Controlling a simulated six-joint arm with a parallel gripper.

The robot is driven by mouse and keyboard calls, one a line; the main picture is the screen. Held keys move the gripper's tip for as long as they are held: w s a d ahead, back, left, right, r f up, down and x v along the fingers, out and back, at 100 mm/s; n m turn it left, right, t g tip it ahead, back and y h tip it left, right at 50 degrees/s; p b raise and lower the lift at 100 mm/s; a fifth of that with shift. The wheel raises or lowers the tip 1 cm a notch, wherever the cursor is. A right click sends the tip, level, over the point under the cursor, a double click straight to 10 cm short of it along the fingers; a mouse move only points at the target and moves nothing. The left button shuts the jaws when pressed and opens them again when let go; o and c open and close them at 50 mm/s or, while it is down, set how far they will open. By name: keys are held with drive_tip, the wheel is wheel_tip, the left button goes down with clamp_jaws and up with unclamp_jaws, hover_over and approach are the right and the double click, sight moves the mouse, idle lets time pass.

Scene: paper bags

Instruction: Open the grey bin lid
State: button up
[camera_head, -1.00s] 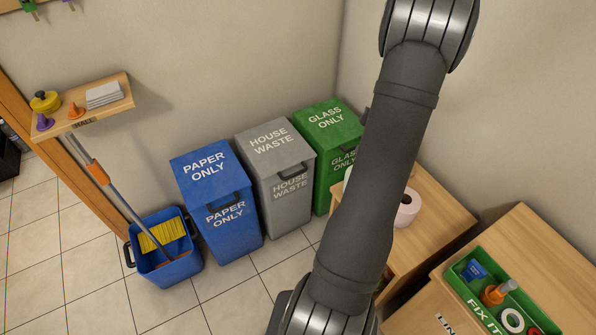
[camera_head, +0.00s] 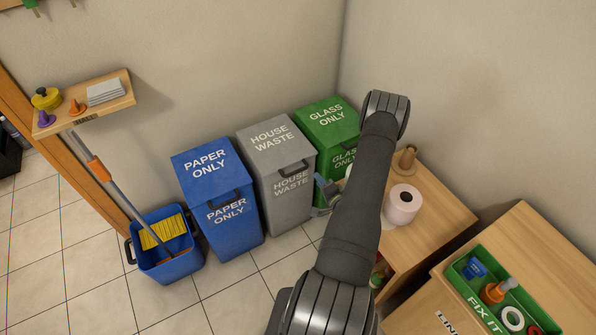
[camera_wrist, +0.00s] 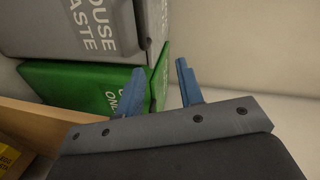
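The grey bin (camera_head: 288,205), marked HOUSE WASTE, stands between the blue and green bins. Its lid (camera_head: 272,140) is shut, with a dark handle (camera_head: 292,169) at the front edge. My gripper (camera_head: 324,192) is low beside the grey bin's front right corner, in front of the green bin, partly hidden by my arm. In the wrist view its two blue fingers (camera_wrist: 162,78) are apart with nothing held between them. The grey bin (camera_wrist: 60,30) fills the upper left there, apart from the fingers.
The green bin (camera_head: 328,117) is right of the grey one, the blue bin (camera_head: 208,170) left. A wooden cabinet (camera_head: 435,210) with a paper roll (camera_head: 402,204) stands to the right. A blue mop bucket (camera_head: 168,262) is at left. The tiled floor (camera_head: 240,300) in front is mostly clear.

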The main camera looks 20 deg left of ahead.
drive_tip(key=m, duration=0.2)
approach(298, 171)
drive_tip(key=shift+g, duration=0.3)
drive_tip(key=x, duration=1)
drive_tip(key=shift+w+f, duration=0.1)
drive_tip(key=shift+w, duration=0.35)
clamp_jaws()
